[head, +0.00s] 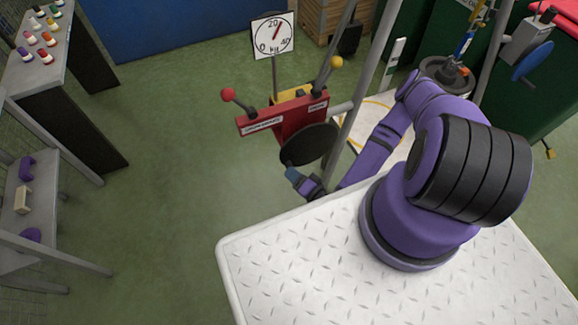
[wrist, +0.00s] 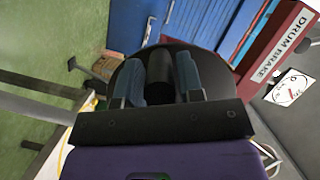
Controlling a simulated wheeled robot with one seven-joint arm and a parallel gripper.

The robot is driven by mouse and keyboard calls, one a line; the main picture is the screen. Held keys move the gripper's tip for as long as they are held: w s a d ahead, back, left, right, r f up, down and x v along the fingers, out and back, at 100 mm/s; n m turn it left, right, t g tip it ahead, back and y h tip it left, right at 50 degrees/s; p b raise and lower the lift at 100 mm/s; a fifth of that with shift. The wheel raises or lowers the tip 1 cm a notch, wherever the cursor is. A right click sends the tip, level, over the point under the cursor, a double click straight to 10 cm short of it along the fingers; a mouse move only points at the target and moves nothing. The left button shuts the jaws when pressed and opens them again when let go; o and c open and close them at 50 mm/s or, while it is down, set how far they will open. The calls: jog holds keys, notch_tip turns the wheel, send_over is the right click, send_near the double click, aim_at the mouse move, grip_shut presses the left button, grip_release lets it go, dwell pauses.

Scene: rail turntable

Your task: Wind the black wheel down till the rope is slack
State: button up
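The black wheel (head: 318,141) is a dark disc on the near side of a red winch housing (head: 300,119). In the wrist view the black wheel (wrist: 127,82) fills the space behind my fingers. My gripper (head: 292,173) is at the wheel's lower left edge, its blue fingers pointing at it. In the wrist view my gripper (wrist: 162,80) has its two fingers apart, with a dark rounded piece, perhaps the wheel's handle, between them. I cannot tell whether they press on it. A dial (head: 273,36) marked in kg has its red needle just right of 20. I cannot make out the rope.
A red-knobbed lever (head: 228,94) and a yellow-knobbed lever (head: 336,62) stick up from the winch. A grey post (head: 372,75) stands close to my arm. A bench with coloured pieces (head: 72,84) and a shelf (head: 42,200) are at left. The green floor between is clear.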

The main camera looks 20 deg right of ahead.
grip_shut()
jog(key=shift+d+f+n+h, duration=0.4)
jog(key=shift+d+f+n, duration=0.15)
jog(key=shift+f+n, duration=0.35)
jog(key=shift+r, duration=0.1)
jog(key=shift+d+g, duration=0.1)
jog(key=shift+g, duration=0.2)
jog(key=shift+d+f+n+h, duration=0.3)
jog(key=shift+d+f+n, duration=0.35)
jog(key=shift+n, duration=0.45)
jog(key=shift+d+f+n+g+h, duration=0.3)
jog(key=shift+d+f+n+h, duration=0.2)
jog(key=shift+d+n, duration=0.3)
jog(key=shift+a, duration=0.1)
